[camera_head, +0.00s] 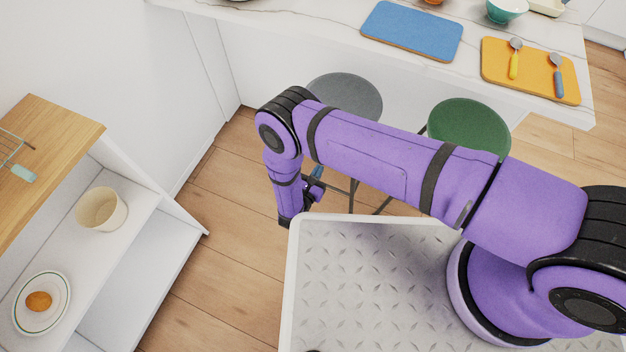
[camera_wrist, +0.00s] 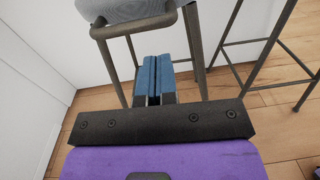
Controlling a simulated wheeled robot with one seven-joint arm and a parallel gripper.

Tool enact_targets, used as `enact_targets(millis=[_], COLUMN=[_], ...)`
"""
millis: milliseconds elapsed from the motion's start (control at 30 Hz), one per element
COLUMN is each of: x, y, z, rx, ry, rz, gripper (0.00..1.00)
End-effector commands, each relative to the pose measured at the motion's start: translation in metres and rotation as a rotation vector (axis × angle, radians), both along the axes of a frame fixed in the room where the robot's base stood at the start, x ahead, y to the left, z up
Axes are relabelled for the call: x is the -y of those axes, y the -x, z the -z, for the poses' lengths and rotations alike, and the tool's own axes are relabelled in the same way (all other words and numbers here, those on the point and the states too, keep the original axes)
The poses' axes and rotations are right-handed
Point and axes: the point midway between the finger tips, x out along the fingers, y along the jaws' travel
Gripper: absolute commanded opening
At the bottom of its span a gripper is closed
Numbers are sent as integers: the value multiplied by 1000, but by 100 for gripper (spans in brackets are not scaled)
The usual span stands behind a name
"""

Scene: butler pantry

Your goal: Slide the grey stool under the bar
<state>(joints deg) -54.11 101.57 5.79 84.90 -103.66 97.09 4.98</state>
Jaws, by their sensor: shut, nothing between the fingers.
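The grey stool (camera_head: 347,95) stands at the near side of the bar (camera_head: 300,38), left of the green stool. Its round seat is partly hidden by my purple arm in the head view. In the wrist view its grey seat edge (camera_wrist: 130,9) and dark metal legs (camera_wrist: 196,50) show close ahead. My gripper (camera_wrist: 153,62) has its blue fingers together, empty, low under the seat level and between the legs as seen in that view. I cannot tell whether the fingers touch the stool. In the head view my gripper is mostly hidden behind the arm.
A green stool (camera_head: 470,126) stands to the right. The bar top carries a blue board (camera_head: 412,30) and a yellow board (camera_head: 530,70) with spoons. An open shelf unit (camera_head: 60,130) with a cup (camera_head: 101,209) and a plate (camera_head: 58,288) stands at left. Wood floor (camera_head: 235,240) is clear between.

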Motion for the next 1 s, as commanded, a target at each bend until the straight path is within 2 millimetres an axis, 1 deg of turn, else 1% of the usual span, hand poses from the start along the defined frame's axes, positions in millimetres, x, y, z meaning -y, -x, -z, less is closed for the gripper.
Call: enact_targets(millis=[33, 200, 400, 600, 933, 1000], x=[5, 17, 25, 27, 28, 30], y=[-10, -37, -58, -65, -66, -71], z=[0, 0, 0, 0, 0, 0], rx=[0, -1, 0, 0, 0, 1], ry=[0, -1, -1, -1, 0, 0], rz=[4, 4, 2, 0, 0, -1], gripper=[0, 0, 0, 0, 0, 0])
